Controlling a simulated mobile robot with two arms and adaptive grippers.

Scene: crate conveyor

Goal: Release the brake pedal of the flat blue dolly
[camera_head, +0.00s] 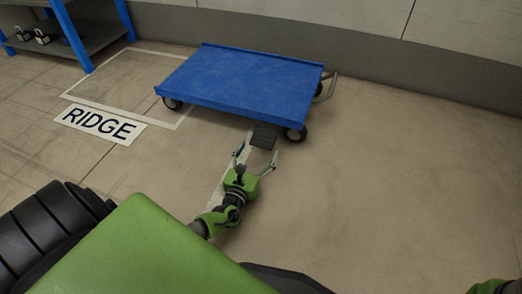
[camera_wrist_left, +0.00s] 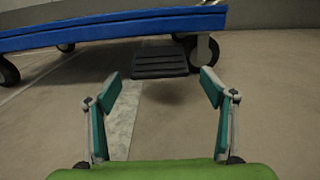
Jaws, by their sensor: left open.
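My left gripper (camera_head: 255,158) is open and empty, just short of the pedal, with no contact that I can see. A green part of my right arm shows at the lower right; its gripper is out of frame.
A floor sign reading RIDGE (camera_head: 100,124) lies left of the dolly, by a pale outlined rectangle (camera_head: 70,97). A blue-framed shelf (camera_head: 83,45) stands at the upper left. The floor on the right is clear.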

